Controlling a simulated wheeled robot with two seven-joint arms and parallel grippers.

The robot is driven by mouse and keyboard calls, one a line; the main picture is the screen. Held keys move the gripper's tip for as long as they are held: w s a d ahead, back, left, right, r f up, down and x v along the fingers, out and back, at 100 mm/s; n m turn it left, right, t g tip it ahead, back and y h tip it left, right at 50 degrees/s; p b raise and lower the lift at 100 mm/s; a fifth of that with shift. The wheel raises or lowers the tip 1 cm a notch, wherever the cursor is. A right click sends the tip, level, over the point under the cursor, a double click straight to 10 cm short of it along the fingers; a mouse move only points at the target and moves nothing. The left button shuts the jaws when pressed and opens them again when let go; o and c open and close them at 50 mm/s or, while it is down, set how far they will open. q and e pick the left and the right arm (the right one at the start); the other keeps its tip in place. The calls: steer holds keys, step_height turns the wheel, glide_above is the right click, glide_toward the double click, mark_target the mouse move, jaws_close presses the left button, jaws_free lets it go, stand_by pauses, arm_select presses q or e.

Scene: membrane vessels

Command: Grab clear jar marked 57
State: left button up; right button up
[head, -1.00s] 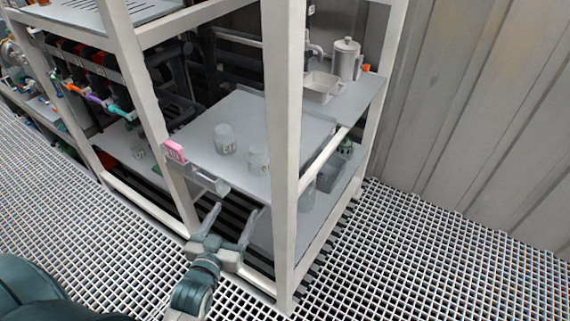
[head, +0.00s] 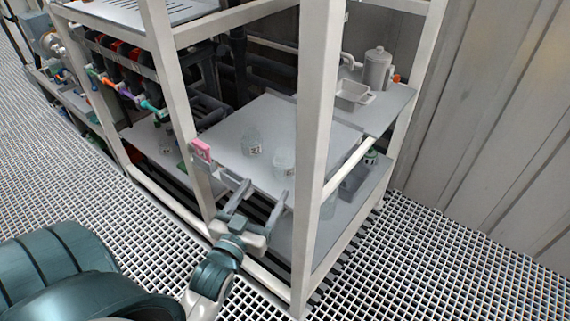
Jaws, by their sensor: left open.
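Two clear jars stand on the grey middle shelf (head: 300,122) in the head view. One clear jar (head: 251,142) is further left and has a small dark label; the other clear jar (head: 284,161) stands nearer the front post. The marks on both are too small to read. My left gripper (head: 262,192) is open and empty at the shelf's front edge, its fingers pointing toward the shelf, short of the jars. My right gripper is out of view.
A white front post (head: 319,150) stands just right of the jars. A grey pitcher (head: 377,68) and a tray (head: 352,94) sit at the back right. More clear vessels show on the lower shelf (head: 300,235).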

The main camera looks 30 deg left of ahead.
mark_target(279, 168)
arm_select(q)
steer(key=p+x, duration=0.2)
steer(key=x, duration=0.9)
steer(key=shift+w, duration=0.3)
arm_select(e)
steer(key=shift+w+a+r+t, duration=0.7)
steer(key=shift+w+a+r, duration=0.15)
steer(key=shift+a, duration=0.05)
arm_select(q)
steer(key=shift+w+r, duration=0.1)
steer(key=shift+w, duration=0.05)
steer(key=shift+w, duration=0.25)
steer(key=x, duration=0.2)
steer(key=p+x, duration=0.1)
steer(key=x, duration=0.1)
steer(key=shift+d, duration=0.25)
steer(key=shift+w, duration=0.3)
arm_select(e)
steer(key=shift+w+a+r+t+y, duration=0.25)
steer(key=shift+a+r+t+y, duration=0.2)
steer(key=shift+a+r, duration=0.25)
arm_select(q)
steer(key=shift+c, duration=0.4)
steer(key=c, duration=1.1)
